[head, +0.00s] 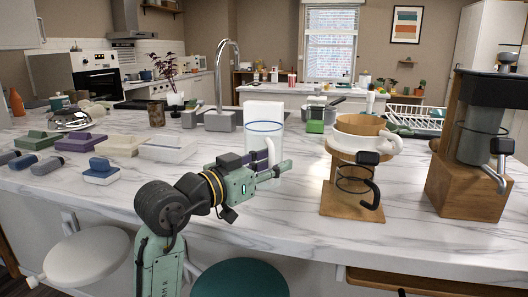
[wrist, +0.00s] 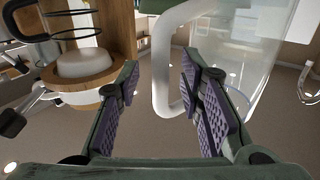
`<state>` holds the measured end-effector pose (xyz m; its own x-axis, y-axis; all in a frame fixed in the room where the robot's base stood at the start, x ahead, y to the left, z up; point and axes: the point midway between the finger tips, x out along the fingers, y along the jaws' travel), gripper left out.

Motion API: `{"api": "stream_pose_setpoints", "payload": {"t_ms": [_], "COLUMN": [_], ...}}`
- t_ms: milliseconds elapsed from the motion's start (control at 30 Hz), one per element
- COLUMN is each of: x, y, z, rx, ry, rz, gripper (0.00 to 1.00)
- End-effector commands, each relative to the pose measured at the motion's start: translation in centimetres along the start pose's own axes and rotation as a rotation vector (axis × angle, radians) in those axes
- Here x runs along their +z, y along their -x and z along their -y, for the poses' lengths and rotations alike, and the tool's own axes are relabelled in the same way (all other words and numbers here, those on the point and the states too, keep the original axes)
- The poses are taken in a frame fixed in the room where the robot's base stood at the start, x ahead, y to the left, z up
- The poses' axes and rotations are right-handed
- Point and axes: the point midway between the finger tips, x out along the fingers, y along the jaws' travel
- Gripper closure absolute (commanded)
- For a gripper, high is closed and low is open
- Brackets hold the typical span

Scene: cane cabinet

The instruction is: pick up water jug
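The water jug (head: 263,116) stands upright on the marble counter, a clear body with a blue line around it and a white handle. In the wrist view the see-through jug (wrist: 240,50) fills the upper right, and its white looped handle (wrist: 162,72) hangs between the finger pads. My gripper (head: 272,168) is at the near side of the jug, around its handle. In the wrist view the gripper (wrist: 165,95) has its two purple-padded fingers apart, with a gap beside the handle. In the head view the fingers partly hide the jug's lower part.
A wooden coffee stand (head: 338,197) with a white-rimmed top is right of the jug, and a taller wooden coffee machine (head: 456,185) is farther right. Lidded containers (head: 168,148) sit to the left. A sink tap (head: 218,85) stands behind. The counter in front is clear.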

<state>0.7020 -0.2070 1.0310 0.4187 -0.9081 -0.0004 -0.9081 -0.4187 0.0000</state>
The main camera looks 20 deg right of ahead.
Motion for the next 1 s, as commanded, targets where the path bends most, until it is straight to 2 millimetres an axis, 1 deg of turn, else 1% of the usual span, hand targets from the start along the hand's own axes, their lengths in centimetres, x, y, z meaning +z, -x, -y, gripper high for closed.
{"api": "stream_pose_setpoints", "payload": {"t_ms": [233,733,1000], "x": [0.04,0.01,0.01], "y": [-0.11,-0.08,-0.07], "z": [0.02,0.02,0.02], "rx": [-0.001,-0.001,-0.001], "ry": [0.0,0.0,0.0], "rz": [0.0,0.0,0.0], "gripper": [0.66,1.0,1.0]}}
